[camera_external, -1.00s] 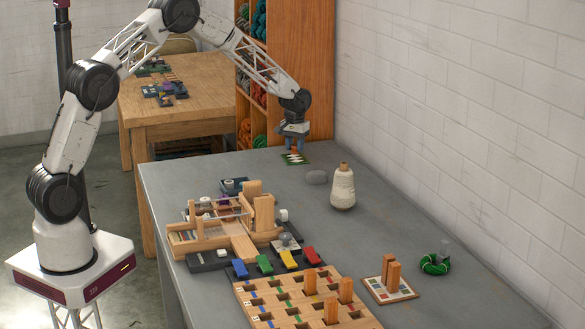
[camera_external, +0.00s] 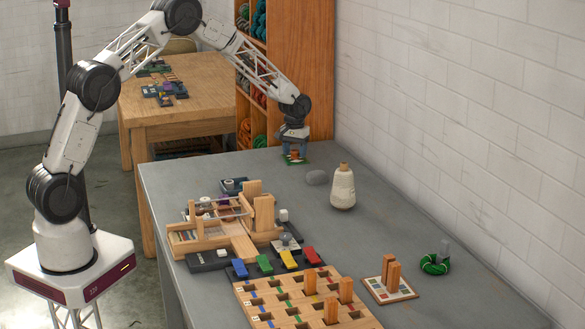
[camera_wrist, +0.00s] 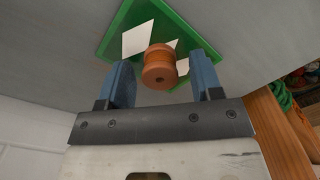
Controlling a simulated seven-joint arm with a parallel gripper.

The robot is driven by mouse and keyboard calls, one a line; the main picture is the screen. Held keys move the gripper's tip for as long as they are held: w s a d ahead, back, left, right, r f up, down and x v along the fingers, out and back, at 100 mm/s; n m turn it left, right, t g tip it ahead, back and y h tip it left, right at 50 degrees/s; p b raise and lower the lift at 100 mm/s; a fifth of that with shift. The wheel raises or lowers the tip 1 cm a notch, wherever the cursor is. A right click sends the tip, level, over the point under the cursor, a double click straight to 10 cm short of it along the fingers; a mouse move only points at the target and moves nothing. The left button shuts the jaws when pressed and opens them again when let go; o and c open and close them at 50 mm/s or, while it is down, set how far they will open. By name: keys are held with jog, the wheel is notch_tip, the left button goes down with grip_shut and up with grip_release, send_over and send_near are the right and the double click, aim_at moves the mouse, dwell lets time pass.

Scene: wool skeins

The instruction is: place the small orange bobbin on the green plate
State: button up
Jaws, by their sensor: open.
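The small orange bobbin (camera_wrist: 160,67) stands between the two fingers of my gripper (camera_wrist: 162,82) in the wrist view, with a gap on each side. My gripper is open and does not touch it. The green plate (camera_wrist: 196,57) with white patches lies behind the bobbin, which appears to rest on it; the contact is hidden. In the external view my gripper (camera_external: 294,150) is low at the far end of the grey table. The bobbin (camera_external: 294,155) shows small between the fingers, and the plate (camera_external: 306,158) is partly covered.
A wooden shelf (camera_external: 310,80) with skeins rises behind the plate. A wooden loom-like frame (camera_external: 205,240) and a slotted board (camera_external: 265,305) fill the table's nearer part.

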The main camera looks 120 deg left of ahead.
aim_at(295, 150)
notch_tip(295, 150, up, 12)
jog(key=shift+r, duration=0.15)
dwell(0.7)
dwell(1.0)
